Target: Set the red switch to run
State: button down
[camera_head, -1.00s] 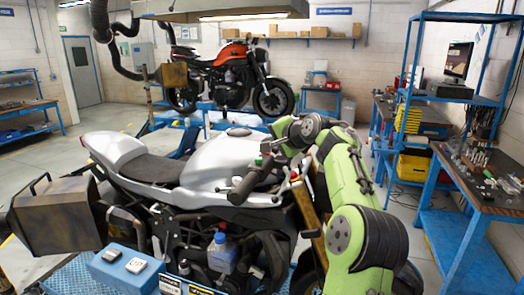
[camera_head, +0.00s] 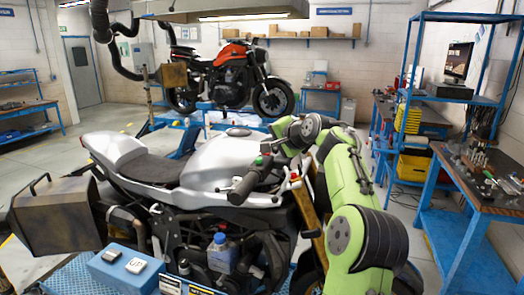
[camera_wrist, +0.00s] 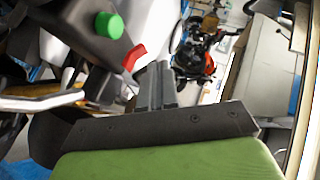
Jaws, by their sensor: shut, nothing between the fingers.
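The red switch (camera_wrist: 134,57) is a small red rocker or lever on a black housing in the wrist view. It looks tilted. A round green button (camera_wrist: 109,25) sits up and left of it on the same housing. My gripper (camera_wrist: 157,70) is shut and empty, its fingertips just right of the red switch; I cannot tell whether they touch it. In the head view my gripper (camera_head: 268,148) is at the handlebar of the silver motorcycle (camera_head: 205,180). The green button (camera_head: 259,160) shows small there, and the red switch cannot be made out clearly.
A black handlebar grip (camera_head: 243,187) points toward the camera below my gripper. A blue box with two white-topped buttons (camera_head: 125,266) stands in front. A blue workbench (camera_head: 470,195) is at the right. An orange motorcycle (camera_head: 230,75) stands on a lift behind.

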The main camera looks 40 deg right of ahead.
dwell(0.3)
jog(key=shift+w+f, duration=0.25)
jog(key=shift+f, duration=0.15)
jog(key=shift+w+a+f+b, duration=0.15)
jog(key=shift+w+f+b, duration=0.05)
jog(key=shift+f+b, duration=0.25)
dwell(0.5)
jog(key=shift+r, duration=0.1)
jog(key=shift+s+d+r+p, duration=0.2)
jog(key=shift+s+r+p, duration=0.25)
jog(key=shift+r+p, duration=0.3)
jog(key=shift+r, duration=0.1)
jog(key=r+p, duration=0.1)
jog(key=s+r+p, duration=0.1)
jog(key=r, duration=0.1)
jog(key=s+d+r+p, duration=0.1)
jog(key=shift+s+r+p, duration=0.1)
jog(key=shift+r+p, duration=0.05)
jog(key=shift+p, duration=0.25)
jog(key=shift+d, duration=0.1)
